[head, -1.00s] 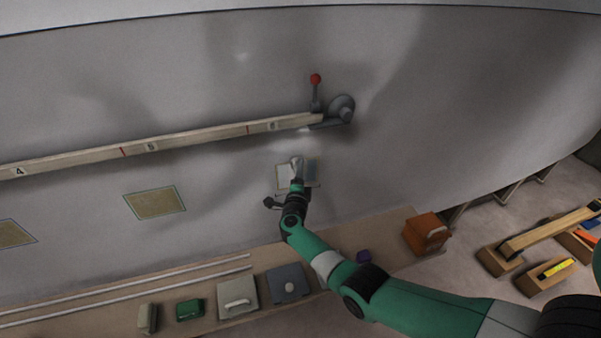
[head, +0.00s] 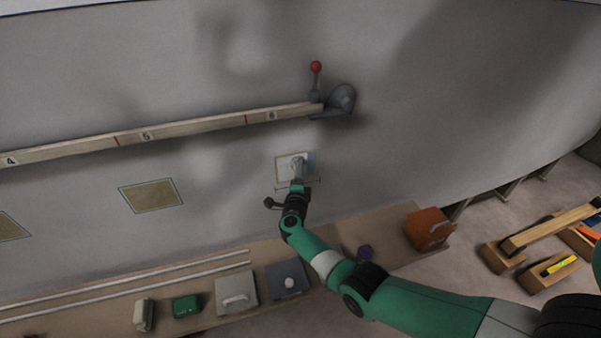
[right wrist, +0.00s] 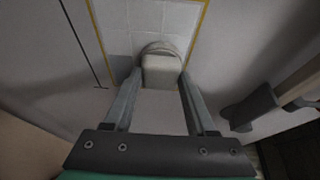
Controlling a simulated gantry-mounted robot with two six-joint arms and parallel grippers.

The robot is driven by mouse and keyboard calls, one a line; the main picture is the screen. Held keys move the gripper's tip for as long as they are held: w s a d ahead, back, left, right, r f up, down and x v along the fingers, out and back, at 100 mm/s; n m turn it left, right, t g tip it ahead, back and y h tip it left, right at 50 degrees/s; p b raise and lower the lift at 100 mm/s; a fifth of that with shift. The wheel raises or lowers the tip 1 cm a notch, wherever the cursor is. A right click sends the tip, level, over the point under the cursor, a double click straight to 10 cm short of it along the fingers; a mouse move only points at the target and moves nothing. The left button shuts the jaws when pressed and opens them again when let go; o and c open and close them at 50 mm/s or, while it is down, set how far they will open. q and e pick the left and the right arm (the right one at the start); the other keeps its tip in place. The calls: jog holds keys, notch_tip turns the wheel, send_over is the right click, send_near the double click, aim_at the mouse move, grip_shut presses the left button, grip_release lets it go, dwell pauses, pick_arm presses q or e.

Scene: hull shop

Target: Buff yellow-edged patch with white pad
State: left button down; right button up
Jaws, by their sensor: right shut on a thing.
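The yellow-edged patch (head: 282,178) is on the hull wall, right of centre below the rail. In the right wrist view its yellow border (right wrist: 98,38) frames a pale, grid-lined face. In the right wrist view, my right gripper (right wrist: 160,88) is shut on the white pad's block-like handle (right wrist: 162,71). The pad is over the patch; I cannot tell whether it touches. Its face is hidden. The pad shows small and pale in the head view (head: 298,164). My left gripper is out of view.
Two tan patches (head: 151,196) lie further left on the hull. A numbered wooden rail (head: 190,133) with a red-knobbed lever (head: 316,68) runs above. The shelf below holds a grey-white block (head: 236,292), a dark grey block (head: 287,280), a green block (head: 186,306) and an orange box (head: 428,229).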

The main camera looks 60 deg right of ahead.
notch_tip(320, 180, down, 8)
jog(key=b, duration=0.7)
jog(key=shift+f, duration=0.25)
jog(key=shift+s+a, duration=0.1)
jog(key=o, duration=0.6)
jog(key=c, duration=0.6)
jog(key=shift+r, duration=0.1)
